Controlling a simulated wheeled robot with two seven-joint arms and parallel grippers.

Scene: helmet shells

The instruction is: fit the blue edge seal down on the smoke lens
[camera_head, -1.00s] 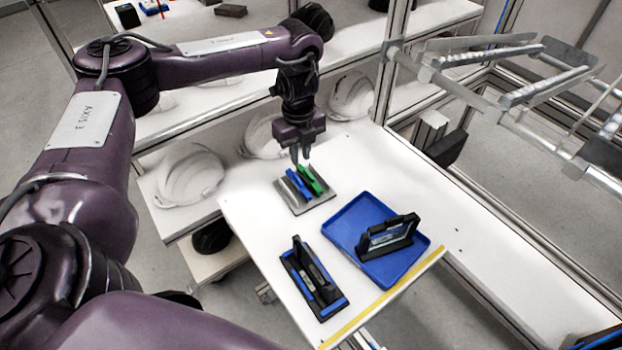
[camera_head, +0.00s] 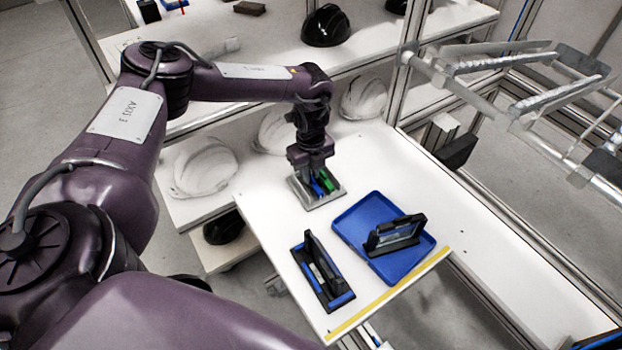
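The blue edge seal (camera_head: 317,188) lies on a small grey plate (camera_head: 309,204), beside a green seal (camera_head: 328,181). My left gripper (camera_head: 315,176) points down right at the blue seal. Its fingertips are small and partly hidden, so I cannot tell whether they have closed on it. A dark-framed lens (camera_head: 394,234) leans in the blue tray (camera_head: 374,203). Another dark upright piece (camera_head: 321,262) stands in a black and blue holder (camera_head: 341,299) at the table's front. I cannot tell for sure which of these is the smoke lens. My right gripper is out of view.
The white table (camera_head: 268,210) is clear around the plate and to the right of the tray. A yellow strip (camera_head: 390,293) marks its front edge. White helmet shells (camera_head: 203,168) stand on a shelf behind. A metal rack (camera_head: 480,95) rises at the right.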

